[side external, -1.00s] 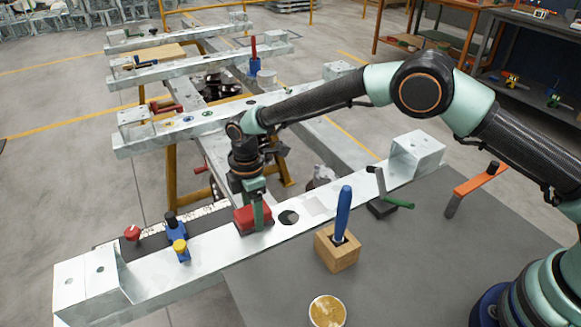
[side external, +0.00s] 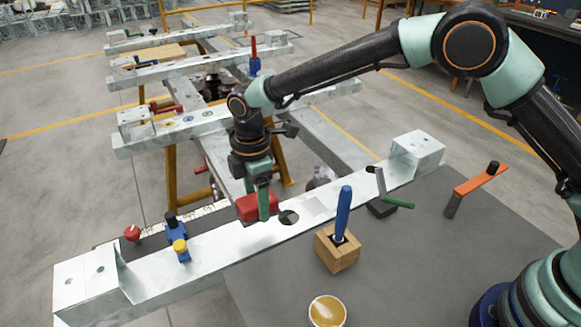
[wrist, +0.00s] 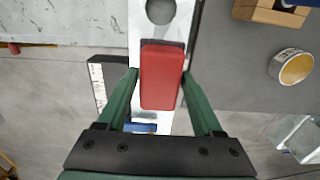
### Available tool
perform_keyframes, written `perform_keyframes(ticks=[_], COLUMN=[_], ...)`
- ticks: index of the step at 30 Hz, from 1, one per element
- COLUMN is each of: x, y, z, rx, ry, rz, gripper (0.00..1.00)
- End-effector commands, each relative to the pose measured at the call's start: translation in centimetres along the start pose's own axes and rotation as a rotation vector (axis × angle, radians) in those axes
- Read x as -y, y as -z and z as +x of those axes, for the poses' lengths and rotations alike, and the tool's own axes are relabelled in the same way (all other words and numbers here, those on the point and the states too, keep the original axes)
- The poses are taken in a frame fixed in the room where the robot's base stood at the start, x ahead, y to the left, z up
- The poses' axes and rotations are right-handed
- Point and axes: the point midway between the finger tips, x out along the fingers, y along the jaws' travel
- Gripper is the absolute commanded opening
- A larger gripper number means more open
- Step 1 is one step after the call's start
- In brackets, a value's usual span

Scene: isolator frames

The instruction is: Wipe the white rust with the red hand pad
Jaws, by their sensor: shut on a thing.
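My gripper (side external: 262,205) is shut on the red hand pad (side external: 258,207), over the near galvanized beam (side external: 222,243). In the wrist view, my green fingers (wrist: 160,75) flank the pad (wrist: 162,78), which lies along the beam. Whether the pad touches the beam or hangs just above it is unclear. A dark round hole (side external: 289,217) is just right of the pad. A paler patch (side external: 318,204), perhaps the white rust, shows on the beam right of the hole. Any rust under the pad is hidden.
A blue-handled tool stands in a wooden block (side external: 337,254) in front of the beam. A tin (side external: 327,311) is nearer. An orange-armed tool (side external: 480,180) stands right.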

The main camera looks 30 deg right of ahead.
Motion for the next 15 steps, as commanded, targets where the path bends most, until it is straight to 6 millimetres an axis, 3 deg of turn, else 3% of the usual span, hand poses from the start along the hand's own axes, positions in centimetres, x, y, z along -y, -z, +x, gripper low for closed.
perform_keyframes(ticks=[6,15], x=[-0.1,0.0], y=[0.0,0.0], z=[-1.7,-1.9], rx=[-0.002,-0.001], ry=[-0.002,-0.001], rz=[0.000,0.000], gripper=[0.16,0.16])
